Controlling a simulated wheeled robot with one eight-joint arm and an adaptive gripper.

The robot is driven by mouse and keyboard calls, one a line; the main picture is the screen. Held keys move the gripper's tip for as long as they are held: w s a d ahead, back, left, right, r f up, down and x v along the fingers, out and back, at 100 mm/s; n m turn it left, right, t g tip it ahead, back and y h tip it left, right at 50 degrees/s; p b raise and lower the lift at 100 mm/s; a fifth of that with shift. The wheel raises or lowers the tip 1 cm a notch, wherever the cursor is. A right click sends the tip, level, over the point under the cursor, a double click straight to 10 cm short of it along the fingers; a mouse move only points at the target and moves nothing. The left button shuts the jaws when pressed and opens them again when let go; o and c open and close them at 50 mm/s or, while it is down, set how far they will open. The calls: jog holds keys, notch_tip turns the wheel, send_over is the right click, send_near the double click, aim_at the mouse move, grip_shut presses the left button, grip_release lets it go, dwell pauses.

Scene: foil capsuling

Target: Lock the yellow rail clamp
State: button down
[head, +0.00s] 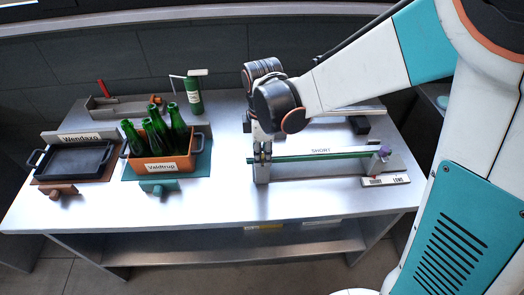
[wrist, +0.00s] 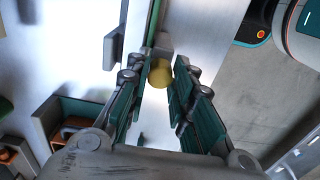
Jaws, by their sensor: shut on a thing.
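The yellow rail clamp shows as a rounded yellow knob (wrist: 160,73) in the wrist view, between the tips of my gripper's fingers (wrist: 157,88). My gripper is shut on it. In the head view my gripper (head: 262,150) points down at the left end of the green rail (head: 320,155), and the yellow knob is hidden there behind the fingers. The rail runs to the right, by a label reading SHORT. I cannot tell whether the clamp is locked.
A purple knob (head: 384,151) stands at the rail's right end, above a SHORT/LONG plate (head: 386,181). To the left are an orange crate (head: 143,164) of green bottles, a black tray (head: 74,160) and a green bottle (head: 194,100) behind. The table's front strip is clear.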

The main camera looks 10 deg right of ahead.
dwell(0.3)
jog(key=c, duration=1.4)
grip_release()
